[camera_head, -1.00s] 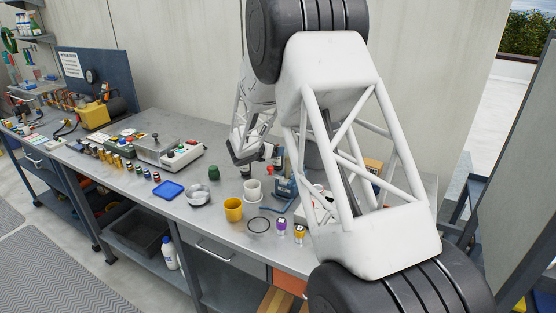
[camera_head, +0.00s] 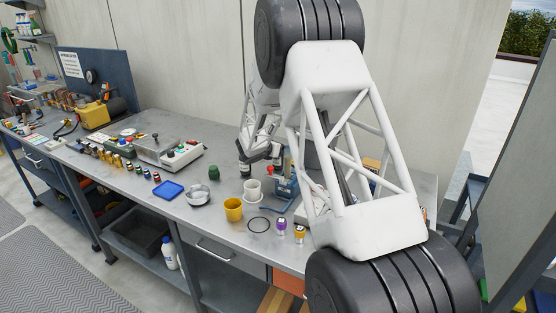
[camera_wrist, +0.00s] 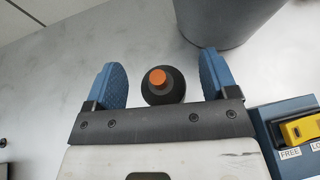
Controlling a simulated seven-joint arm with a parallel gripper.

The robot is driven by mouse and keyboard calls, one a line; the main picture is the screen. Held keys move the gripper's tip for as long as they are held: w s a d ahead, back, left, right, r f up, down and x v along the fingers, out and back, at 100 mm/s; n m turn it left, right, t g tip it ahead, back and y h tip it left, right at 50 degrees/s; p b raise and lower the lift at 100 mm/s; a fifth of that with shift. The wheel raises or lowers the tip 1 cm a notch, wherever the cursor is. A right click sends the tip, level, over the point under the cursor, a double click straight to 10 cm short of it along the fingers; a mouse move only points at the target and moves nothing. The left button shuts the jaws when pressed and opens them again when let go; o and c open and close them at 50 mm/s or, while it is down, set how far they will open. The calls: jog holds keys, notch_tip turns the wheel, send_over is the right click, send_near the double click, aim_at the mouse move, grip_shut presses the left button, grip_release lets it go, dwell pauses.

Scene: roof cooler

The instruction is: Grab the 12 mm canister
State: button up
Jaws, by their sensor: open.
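In the wrist view, a dark round canister (camera_wrist: 163,88) with an orange top stands between the blue fingers of my gripper (camera_wrist: 161,65), seen from above. The fingers are apart, with a gap on both sides of it. No size marking can be read on it, so I cannot tell whether it is the 12 mm one. In the head view, my gripper (camera_head: 258,158) is low over the back of the bench, partly hidden by my arm. Two small canisters, one purple-topped (camera_head: 281,225) and one orange-topped (camera_head: 299,233), stand near the front edge.
A grey round container (camera_wrist: 228,18) is just beyond the right finger. A device with a yellow part (camera_wrist: 299,130) marked "FREE" sits at right. A white cup (camera_head: 252,189), yellow cup (camera_head: 233,209), metal dish (camera_head: 198,195) and blue tray (camera_head: 168,190) stand on the bench.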

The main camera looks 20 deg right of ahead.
jog(key=c, duration=1.5)
jog(key=shift+o, duration=0.2)
jog(key=shift+r, duration=0.2)
jog(key=shift+r, duration=4.85)
